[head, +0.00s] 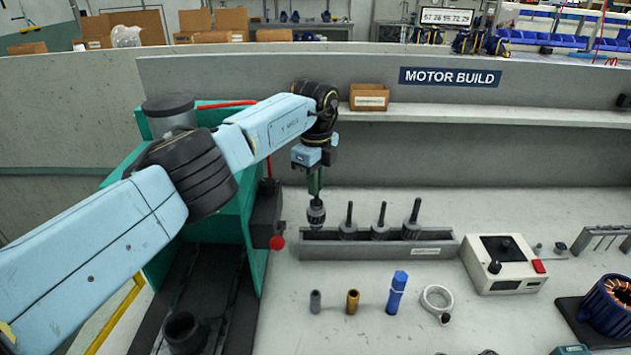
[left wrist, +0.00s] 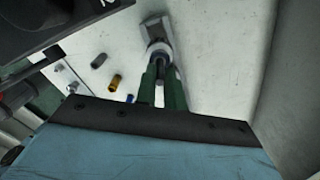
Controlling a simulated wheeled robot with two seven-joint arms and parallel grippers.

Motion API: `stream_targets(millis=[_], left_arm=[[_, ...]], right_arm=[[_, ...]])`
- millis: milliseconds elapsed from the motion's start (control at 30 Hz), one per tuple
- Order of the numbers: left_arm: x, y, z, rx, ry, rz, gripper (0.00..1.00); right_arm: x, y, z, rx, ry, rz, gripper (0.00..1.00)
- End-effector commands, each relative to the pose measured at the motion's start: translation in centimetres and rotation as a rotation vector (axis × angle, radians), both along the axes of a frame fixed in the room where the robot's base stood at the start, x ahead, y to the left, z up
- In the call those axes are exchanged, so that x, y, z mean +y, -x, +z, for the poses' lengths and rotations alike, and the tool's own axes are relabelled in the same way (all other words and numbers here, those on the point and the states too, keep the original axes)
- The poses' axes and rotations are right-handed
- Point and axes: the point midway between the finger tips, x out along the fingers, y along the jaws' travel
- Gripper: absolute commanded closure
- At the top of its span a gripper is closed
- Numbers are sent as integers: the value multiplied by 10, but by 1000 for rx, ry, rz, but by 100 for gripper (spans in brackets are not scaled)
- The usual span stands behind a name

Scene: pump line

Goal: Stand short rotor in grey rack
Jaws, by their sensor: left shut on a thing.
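My left gripper (head: 315,188) points down at the left end of the grey rack (head: 430,248). It is shut on a rotor (head: 316,213), a dark grey piece held upright by its top. The rotor's lower end is at the rack's left end; I cannot tell whether it is seated or just above. Three other rotors with thin shafts stand in the rack to its right. In the left wrist view, the green fingers (left wrist: 162,88) close on the rotor's shaft, with the rack (left wrist: 152,30) beyond. My right gripper is not in view.
A grey sleeve (head: 315,301), a brass sleeve (head: 352,301), a blue piece (head: 397,293) and a ring (head: 427,295) stand in front of the rack. A white control box (head: 515,280) is to its right. A green machine frame (head: 220,225) stands left.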

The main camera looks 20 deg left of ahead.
Motion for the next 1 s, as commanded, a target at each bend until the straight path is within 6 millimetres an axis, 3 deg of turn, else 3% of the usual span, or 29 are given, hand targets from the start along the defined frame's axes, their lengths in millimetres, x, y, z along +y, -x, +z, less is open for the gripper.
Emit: stream_targets(millis=[1000], left_arm=[[-1, 0, -10, -2, 1, -1, 100]], right_arm=[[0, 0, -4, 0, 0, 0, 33]])
